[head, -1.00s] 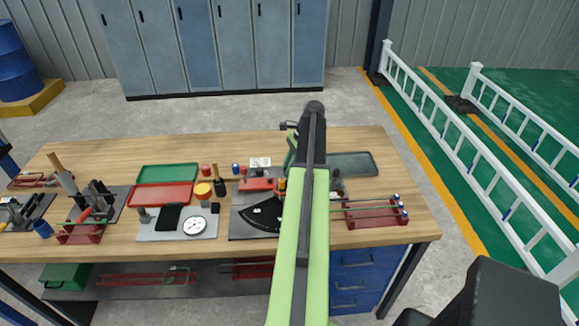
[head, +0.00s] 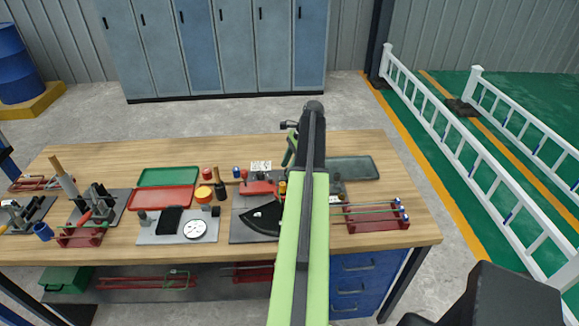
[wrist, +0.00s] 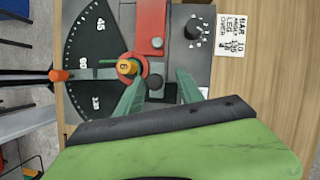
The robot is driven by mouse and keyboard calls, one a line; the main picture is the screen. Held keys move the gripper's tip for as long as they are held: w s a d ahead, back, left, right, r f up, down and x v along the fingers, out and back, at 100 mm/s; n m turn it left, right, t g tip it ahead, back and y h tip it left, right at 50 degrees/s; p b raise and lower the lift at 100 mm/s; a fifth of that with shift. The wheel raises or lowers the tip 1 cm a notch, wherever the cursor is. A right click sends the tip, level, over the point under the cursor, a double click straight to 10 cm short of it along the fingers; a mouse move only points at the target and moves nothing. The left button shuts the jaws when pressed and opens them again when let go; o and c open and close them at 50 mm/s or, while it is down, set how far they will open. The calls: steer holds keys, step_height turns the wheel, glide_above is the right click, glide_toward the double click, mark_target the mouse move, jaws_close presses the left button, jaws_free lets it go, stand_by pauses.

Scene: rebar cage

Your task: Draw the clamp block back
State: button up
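The clamp block appears to be the red block (wrist: 151,30) with a silver bolt on the dark bending plate in the wrist view. It also shows in the head view as a small red shape (head: 258,188) left of my arm. My gripper (wrist: 160,77) is open, its two green fingers apart with nothing visible between them except plate and a black knob. The left fingertip is close to a roller with an orange cap (wrist: 124,67) and a red ring; I cannot tell if they touch. The right fingertip is right of the red block's near end. In the head view my arm hides the fingers.
A black angle dial (wrist: 95,60) and an orange-tipped lever (wrist: 58,75) lie left of the roller. A black knob (wrist: 194,28) and a white card (wrist: 236,34) are to the right. Red (head: 162,197) and green trays and a gauge (head: 195,229) are on the bench.

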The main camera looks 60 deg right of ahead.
steer(key=shift+s+a, duration=0.1)
steer(key=shift+r, duration=0.15)
steer(key=shift+s+r+p, duration=0.1)
steer(key=shift+r+p, duration=0.2)
steer(key=shift+p, duration=0.2)
steer(key=p+v, duration=1.5)
steer(key=v, duration=0.1)
steer(key=shift+r, duration=0.3)
